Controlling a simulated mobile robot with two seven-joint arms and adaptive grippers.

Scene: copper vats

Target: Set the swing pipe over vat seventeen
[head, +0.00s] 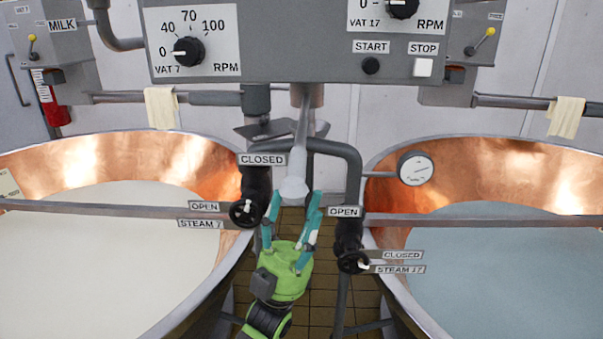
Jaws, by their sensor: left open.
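The swing pipe (299,150) comes down from under the control panel and points toward me, between the two vats. Its pale end (293,188) hangs over the gap, over neither vat. Vat seventeen (480,172) is the copper vat on the right, with grey-blue liquid in it. My left gripper (292,207) is open just below the pipe end, its teal fingers to either side of it. I cannot tell whether a finger touches the pipe. My right gripper is not in view.
Vat seven (160,155), with whitish liquid, stands at left. Black steam valves (247,212) and (352,260) sit on a dark pipe frame (350,165) near my gripper. A gauge (416,169) stands at the right vat's rim. The control panel (300,55) hangs above.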

